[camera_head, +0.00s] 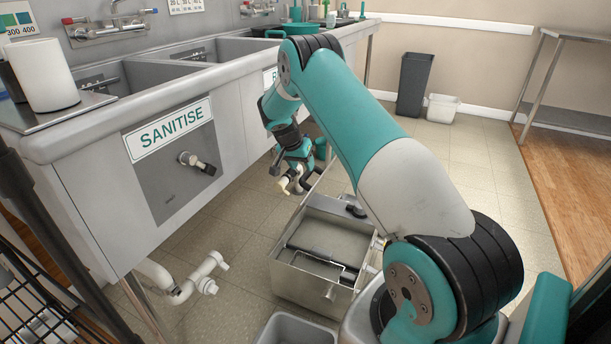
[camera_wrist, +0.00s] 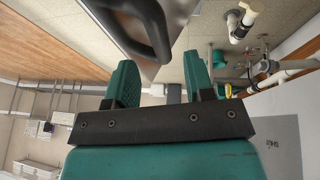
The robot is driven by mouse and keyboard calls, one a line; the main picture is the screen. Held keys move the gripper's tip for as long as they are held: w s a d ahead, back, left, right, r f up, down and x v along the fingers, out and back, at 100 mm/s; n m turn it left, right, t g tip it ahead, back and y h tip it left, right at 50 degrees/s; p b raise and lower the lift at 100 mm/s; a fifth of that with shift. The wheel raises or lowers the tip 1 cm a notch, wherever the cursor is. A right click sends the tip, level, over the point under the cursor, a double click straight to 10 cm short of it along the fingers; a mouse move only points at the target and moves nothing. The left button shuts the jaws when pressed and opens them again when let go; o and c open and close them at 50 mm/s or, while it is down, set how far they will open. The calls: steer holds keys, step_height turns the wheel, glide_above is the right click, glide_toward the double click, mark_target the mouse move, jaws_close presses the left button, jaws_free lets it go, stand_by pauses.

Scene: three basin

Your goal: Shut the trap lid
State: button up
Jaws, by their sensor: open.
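The trap is a grey metal box (camera_head: 303,286) on the floor beside the sinks. Its top is open, and a dark bar crosses the inside. A thin raised edge at its back left looks like the lid standing up, seen nearly edge-on. In the wrist view a dark handle (camera_wrist: 152,38) sits on a grey metal panel (camera_wrist: 176,35), likely the lid, just beyond my fingers. My gripper (camera_head: 291,184) hangs above and behind the box's left side. In the wrist view my gripper (camera_wrist: 160,84) has its fingers apart with nothing between them.
The sink counter with the SANITISE sign (camera_head: 168,130) runs along the left. White drain pipes (camera_head: 185,282) stick out low beneath it. A grey bin (camera_head: 290,332) stands in front of the trap. A dark bin (camera_head: 413,85) stands by the back wall. The floor at right is clear.

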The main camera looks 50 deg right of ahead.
mark_target(306, 172)
steer(key=shift+b+x, duration=0.3)
steer(key=shift+x, duration=1.9)
steer(key=shift+c, duration=0.5)
jaws_close()
